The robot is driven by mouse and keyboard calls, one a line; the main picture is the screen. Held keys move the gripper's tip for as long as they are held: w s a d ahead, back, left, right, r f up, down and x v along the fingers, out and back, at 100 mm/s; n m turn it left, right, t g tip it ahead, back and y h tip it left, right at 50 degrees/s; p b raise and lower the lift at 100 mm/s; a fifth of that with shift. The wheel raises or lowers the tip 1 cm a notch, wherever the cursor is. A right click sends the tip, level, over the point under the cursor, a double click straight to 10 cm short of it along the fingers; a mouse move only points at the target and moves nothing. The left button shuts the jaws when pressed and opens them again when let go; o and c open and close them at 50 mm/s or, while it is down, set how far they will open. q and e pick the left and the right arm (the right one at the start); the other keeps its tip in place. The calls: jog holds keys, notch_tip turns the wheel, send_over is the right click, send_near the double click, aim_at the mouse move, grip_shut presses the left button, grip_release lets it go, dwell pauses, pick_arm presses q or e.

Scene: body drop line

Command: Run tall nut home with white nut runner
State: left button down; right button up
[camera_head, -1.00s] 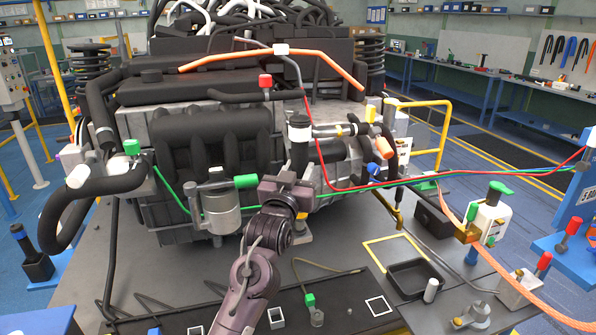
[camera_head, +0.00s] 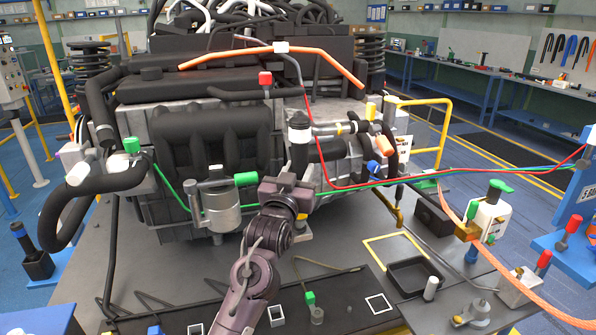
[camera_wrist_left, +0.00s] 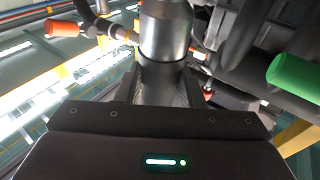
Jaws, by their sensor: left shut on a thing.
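My left gripper (camera_head: 290,183) is in front of the engine, just right of the grey canister with the green-ended fitting. In the left wrist view my left gripper (camera_wrist_left: 160,95) is shut around a smooth grey metallic cylinder (camera_wrist_left: 166,32) with a dark collar. The cylinder stands out past the fingers, and its far end is cut off by the picture edge. In the head view the gripper and arm hide most of what is held. I cannot make out the tall nut, nor tell whether the cylinder is the white nut runner. My right gripper is not in view.
The engine (camera_head: 209,140) fills the middle, with a green-ended fitting (camera_head: 246,179) close left of my gripper. Red and green cables cross to the right.

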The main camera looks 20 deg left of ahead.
aim_at(297, 159)
pick_arm(q)
jog(key=shift+f, duration=0.45)
dwell(0.8)
jog(key=shift+r, duration=0.15)
dwell(0.6)
jog(key=shift+s+d+f, duration=0.1)
jog(key=shift+f, duration=0.65)
dwell(2.2)
jog(key=shift+r, duration=0.15)
jog(key=shift+r+p, duration=0.9)
jog(key=shift+r, duration=0.1)
jog(key=shift+r+p, duration=1.2)
jog(key=shift+r, duration=0.45)
